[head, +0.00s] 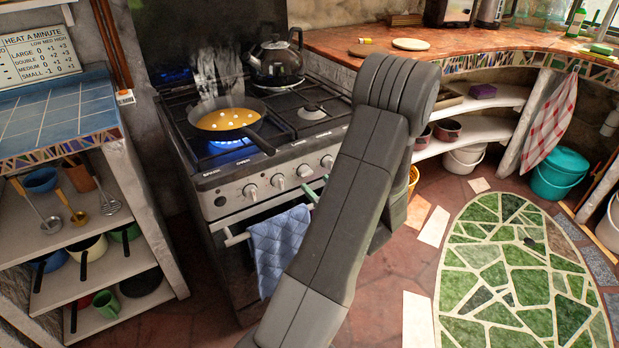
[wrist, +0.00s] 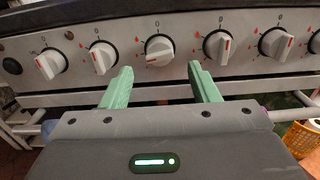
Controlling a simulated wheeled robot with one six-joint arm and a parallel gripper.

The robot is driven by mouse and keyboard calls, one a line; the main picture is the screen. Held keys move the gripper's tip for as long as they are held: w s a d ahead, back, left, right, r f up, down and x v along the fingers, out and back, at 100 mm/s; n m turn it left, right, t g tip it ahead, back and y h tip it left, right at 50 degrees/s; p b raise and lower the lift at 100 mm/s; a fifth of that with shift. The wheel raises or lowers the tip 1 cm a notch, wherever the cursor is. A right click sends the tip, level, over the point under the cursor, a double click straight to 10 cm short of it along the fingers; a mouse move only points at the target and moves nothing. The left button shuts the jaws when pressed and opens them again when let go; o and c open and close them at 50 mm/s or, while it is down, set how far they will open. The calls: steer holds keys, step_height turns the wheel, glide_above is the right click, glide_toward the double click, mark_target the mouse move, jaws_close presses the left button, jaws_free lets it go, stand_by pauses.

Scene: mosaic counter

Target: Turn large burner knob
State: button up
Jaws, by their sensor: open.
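The stove's front panel (wrist: 190,22) carries a row of white knobs with red marks. In the wrist view the middle knob (wrist: 159,51) is turned with its grip nearly level, while the knobs on its left (wrist: 102,57) and right (wrist: 218,46) sit more upright and tilted. I cannot tell which one is for the large burner. My gripper (wrist: 160,69) is open and empty, its green fingertips just short of the panel, to either side below the middle knob. In the head view my arm hides most of the gripper. A lit blue burner (head: 230,144) is under a pan.
The steaming frying pan (head: 226,118) holds yellow food, with its handle toward the front. A dark kettle (head: 277,62) stands behind it. A blue towel (head: 279,248) hangs on the oven rail below. A sign (head: 38,53) lists burner sizes and heat levels.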

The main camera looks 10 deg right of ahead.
mark_target(308, 176)
steer(key=x, duration=0.5)
steer(key=c, duration=1)
